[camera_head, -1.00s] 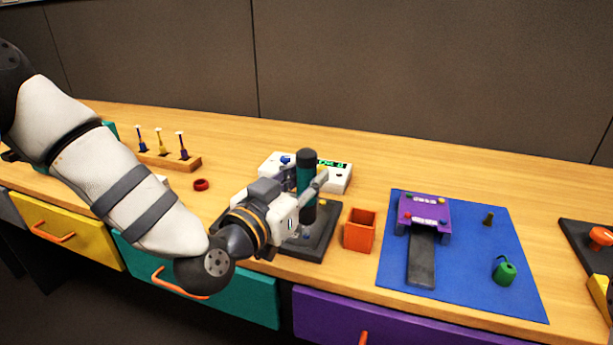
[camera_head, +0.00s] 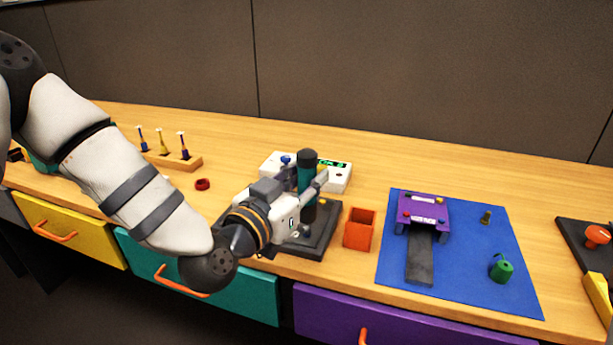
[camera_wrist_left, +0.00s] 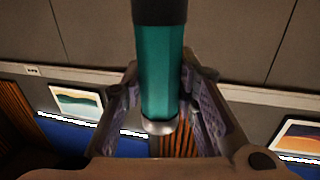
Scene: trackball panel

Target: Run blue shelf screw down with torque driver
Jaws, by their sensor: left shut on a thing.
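My left gripper (camera_head: 309,187) is shut on the torque driver (camera_head: 307,170), a teal upright cylinder with a dark top. The driver also stands between the fingers in the left wrist view (camera_wrist_left: 160,75). It is over a dark stand (camera_head: 322,238); I cannot tell whether its lower end touches the stand, because the gripper hides part of it. A purple shelf (camera_head: 426,212) stands on a blue mat and has small coloured screw heads on top. Which one is the blue screw is too small to tell surely. My right gripper is not in view.
A white box with a green display (camera_head: 338,178) stands behind the driver. An orange open bin (camera_head: 358,241) is just right of the stand. A green object (camera_head: 502,271) sits on the blue mat (camera_head: 470,285). A wooden rack (camera_head: 180,161) holds several bits; a red ring (camera_head: 202,184) lies nearby.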

